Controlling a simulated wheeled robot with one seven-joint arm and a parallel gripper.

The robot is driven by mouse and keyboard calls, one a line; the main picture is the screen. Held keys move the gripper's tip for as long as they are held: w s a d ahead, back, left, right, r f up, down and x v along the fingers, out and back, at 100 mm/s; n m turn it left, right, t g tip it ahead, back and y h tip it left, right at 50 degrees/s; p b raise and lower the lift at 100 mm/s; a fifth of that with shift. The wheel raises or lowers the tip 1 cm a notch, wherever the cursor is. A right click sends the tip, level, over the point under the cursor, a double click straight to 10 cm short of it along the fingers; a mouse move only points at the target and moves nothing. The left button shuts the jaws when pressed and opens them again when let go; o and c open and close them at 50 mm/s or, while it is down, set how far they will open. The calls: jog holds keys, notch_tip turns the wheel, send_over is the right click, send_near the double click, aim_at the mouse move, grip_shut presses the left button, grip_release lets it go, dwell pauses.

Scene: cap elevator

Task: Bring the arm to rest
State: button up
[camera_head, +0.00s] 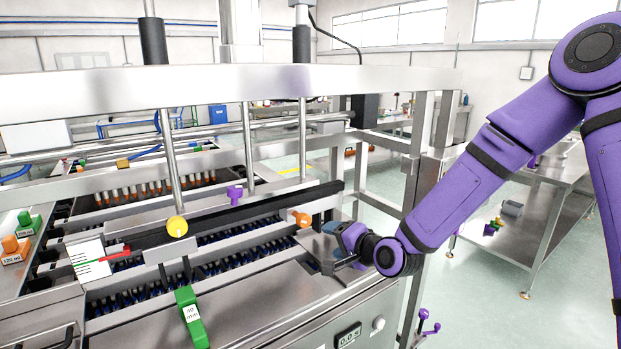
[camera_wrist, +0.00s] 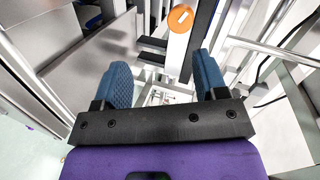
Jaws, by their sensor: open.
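My purple arm (camera_head: 455,195) reaches in from the right of the head view, bent at the elbow. My gripper (camera_head: 338,250) is beside the right end of the machine, close to an orange knob (camera_head: 301,219). In the wrist view my gripper (camera_wrist: 161,65) has its two blue fingers wide apart with nothing held between them. The orange knob (camera_wrist: 181,19) shows there just beyond the fingertips, with a pale mark on its face. I see a gap between the fingers and the knob in the wrist view.
The steel machine frame (camera_head: 230,88) surrounds the work area, with upright rods and a black bar (camera_head: 240,213). A steel table (camera_head: 545,205) stands behind my arm.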

jog(key=s+d+r+n+g+h, duration=0.4)
jog(key=s+d+r+n+h, duration=0.3)
jog(key=s+d+r, duration=0.8)
jog(key=s+d+r+g+h, duration=0.1)
jog(key=s+d+r, duration=0.2)
jog(key=s, duration=0.6)
jog(key=s+d+r+g+h, duration=0.1)
jog(key=s+d+r, duration=0.2)
jog(key=s+d, duration=0.3)
jog(key=s, duration=0.4)
jog(key=shift+n, duration=0.3)
